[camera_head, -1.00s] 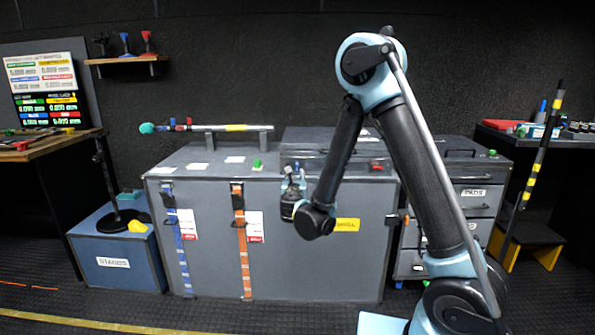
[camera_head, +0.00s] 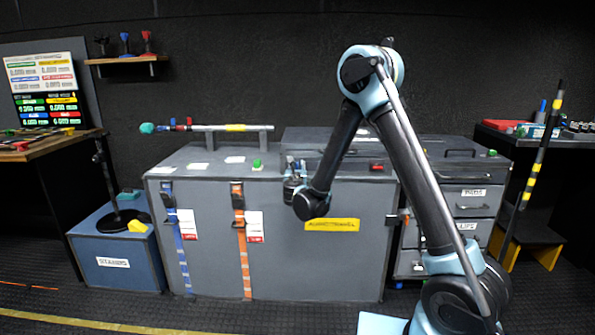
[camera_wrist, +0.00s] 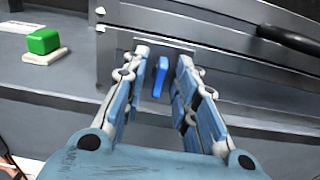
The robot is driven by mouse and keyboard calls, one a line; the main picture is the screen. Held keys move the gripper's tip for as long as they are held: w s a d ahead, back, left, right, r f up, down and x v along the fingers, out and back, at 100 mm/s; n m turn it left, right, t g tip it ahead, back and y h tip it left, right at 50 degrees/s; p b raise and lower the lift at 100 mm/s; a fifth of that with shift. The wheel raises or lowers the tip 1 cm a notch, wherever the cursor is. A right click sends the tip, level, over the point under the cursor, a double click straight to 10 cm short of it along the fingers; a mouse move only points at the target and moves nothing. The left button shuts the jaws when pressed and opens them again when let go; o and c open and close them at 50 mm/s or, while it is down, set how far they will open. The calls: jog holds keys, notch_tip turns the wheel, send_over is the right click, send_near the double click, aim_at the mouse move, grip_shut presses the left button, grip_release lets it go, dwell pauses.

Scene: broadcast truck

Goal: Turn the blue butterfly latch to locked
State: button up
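The blue butterfly latch (camera_wrist: 160,76) is an upright blue tab on a metal plate on the front of a grey case (camera_wrist: 215,62). My gripper (camera_wrist: 158,68) is open, with one finger on each side of the tab. Gaps show between the tab and both fingers, so it does not look gripped. In the head view my gripper (camera_head: 293,164) is at the left front of the case (camera_head: 305,136), and the latch is hidden there.
The case sits on a large grey trunk (camera_head: 290,255) with blue and orange straps. A green block on a white base (camera_wrist: 43,42) stands left of my gripper. A red item (camera_head: 376,167) is on the case front at right. A drawer cabinet (camera_head: 475,206) stands right.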

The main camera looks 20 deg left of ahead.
grip_shut()
jog(key=shift+m, duration=0.3)
jog(key=m, duration=0.3)
jog(key=shift+w, duration=0.1)
jog(key=m, duration=0.4)
jog(key=shift+d, duration=0.1)
jog(key=m, duration=0.5)
jog(key=shift+d+m, duration=0.1)
jog(key=shift+m, duration=0.2)
jog(key=m, duration=0.4)
jog(key=shift+w+f+m, duration=0.1)
jog(key=shift+f+m, duration=0.05)
jog(key=shift+m, duration=0.15)
